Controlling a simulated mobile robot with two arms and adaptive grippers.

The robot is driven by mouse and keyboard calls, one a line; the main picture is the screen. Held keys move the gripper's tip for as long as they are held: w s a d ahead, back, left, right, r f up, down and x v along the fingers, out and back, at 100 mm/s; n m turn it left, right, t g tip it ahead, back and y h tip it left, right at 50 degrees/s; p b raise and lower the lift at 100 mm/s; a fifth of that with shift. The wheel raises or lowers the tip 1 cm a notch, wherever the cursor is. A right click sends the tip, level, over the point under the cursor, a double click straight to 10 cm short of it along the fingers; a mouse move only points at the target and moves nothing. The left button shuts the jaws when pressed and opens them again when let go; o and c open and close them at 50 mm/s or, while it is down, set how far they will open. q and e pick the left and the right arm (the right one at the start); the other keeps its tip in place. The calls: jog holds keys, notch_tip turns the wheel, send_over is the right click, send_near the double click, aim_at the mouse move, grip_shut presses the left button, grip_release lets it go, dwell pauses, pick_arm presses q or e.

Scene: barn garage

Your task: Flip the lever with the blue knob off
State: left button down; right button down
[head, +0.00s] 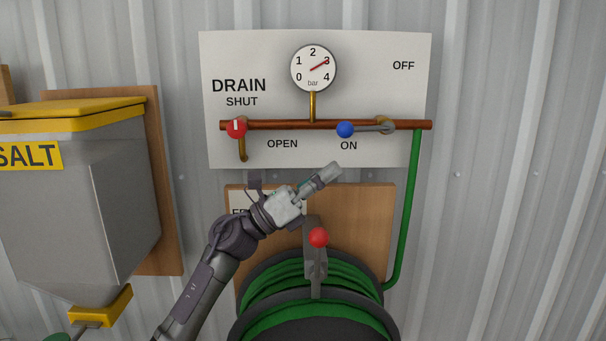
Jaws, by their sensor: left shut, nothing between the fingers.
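The lever (372,129) with the blue knob (345,130) lies level along the copper pipe (290,125). Its knob end points left, just above the word ON, and its pivot is at the brass valve on the right. The word OFF (403,66) is printed higher up to the right. My left gripper (334,170) is shut and empty. In the picture it is below the blue knob and slightly left of it, with a visible gap, and its fingers point up and right. My right gripper is not in view.
A red knob (236,128) marks the drain valve at the pipe's left end. A gauge (313,69) stands above the pipe. Below are a hose reel (315,318) with a red-knobbed lever (318,238) and a green hose (407,215). A salt hopper (110,190) hangs at left.

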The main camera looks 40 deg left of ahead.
aim_at(345, 129)
pick_arm(q)
jog(key=r+p, duration=0.1)
jog(key=r, duration=0.1)
jog(key=w+r+p, duration=0.1)
jog(key=r, duration=0.1)
jog(key=shift+w+d, duration=0.1)
jog(key=shift+w, duration=0.05)
